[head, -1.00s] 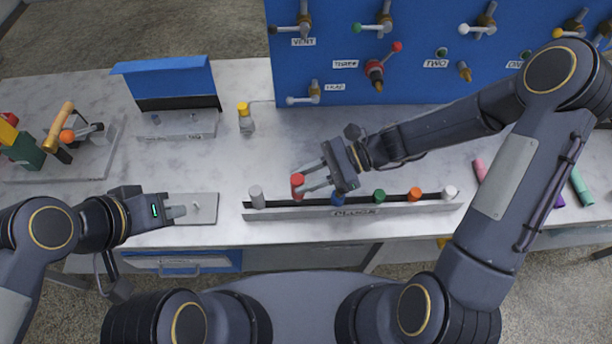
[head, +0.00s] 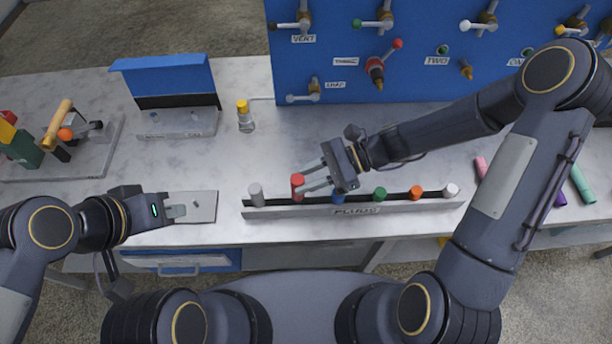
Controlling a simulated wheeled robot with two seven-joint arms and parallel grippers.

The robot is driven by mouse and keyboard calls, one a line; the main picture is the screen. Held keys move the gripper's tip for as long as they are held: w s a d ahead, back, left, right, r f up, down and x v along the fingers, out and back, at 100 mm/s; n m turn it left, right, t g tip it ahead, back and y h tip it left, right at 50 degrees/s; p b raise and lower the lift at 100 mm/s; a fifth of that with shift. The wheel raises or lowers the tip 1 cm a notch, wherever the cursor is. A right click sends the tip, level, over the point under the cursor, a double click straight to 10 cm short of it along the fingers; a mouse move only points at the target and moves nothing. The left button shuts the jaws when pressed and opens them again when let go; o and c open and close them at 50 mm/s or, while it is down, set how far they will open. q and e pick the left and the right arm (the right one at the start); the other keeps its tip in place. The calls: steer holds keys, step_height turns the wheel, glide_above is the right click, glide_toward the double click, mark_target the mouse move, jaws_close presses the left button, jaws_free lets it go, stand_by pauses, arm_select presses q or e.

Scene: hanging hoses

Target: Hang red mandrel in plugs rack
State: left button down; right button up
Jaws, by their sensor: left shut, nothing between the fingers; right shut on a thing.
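The plugs rack (head: 355,210) is a long grey bar labelled PLUGS near the table's front edge. The red mandrel (head: 297,183) stands upright at the rack, between the grey plug (head: 256,194) and the blue plug (head: 338,197). My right gripper (head: 308,184) is shut on the red mandrel, reaching it from the right. Whether the mandrel's lower end is seated in the rack cannot be told. My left gripper (head: 180,211) is shut and empty over a small grey plate, left of the rack.
Green (head: 379,194), orange (head: 416,192) and white (head: 450,190) plugs stand along the rack's right part. A blue panel (head: 330,60) with valves rises behind. A yellow-topped fitting (head: 244,115) stands behind the rack. Coloured cylinders lie at the right. The table between rack and panel is mostly clear.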

steer(key=shift+f+b, duration=0.4)
steer(key=shift+f, duration=0.2)
steer(key=shift+r, duration=0.15)
steer(key=shift+r+p, duration=0.7)
steer(key=shift+p, duration=0.05)
stand_by(0.9)
steer(key=shift+f+b, duration=0.6)
steer(key=shift+f, duration=0.25)
steer(key=o, duration=1.1)
steer(key=b+v, duration=0.1)
steer(key=v, duration=0.7)
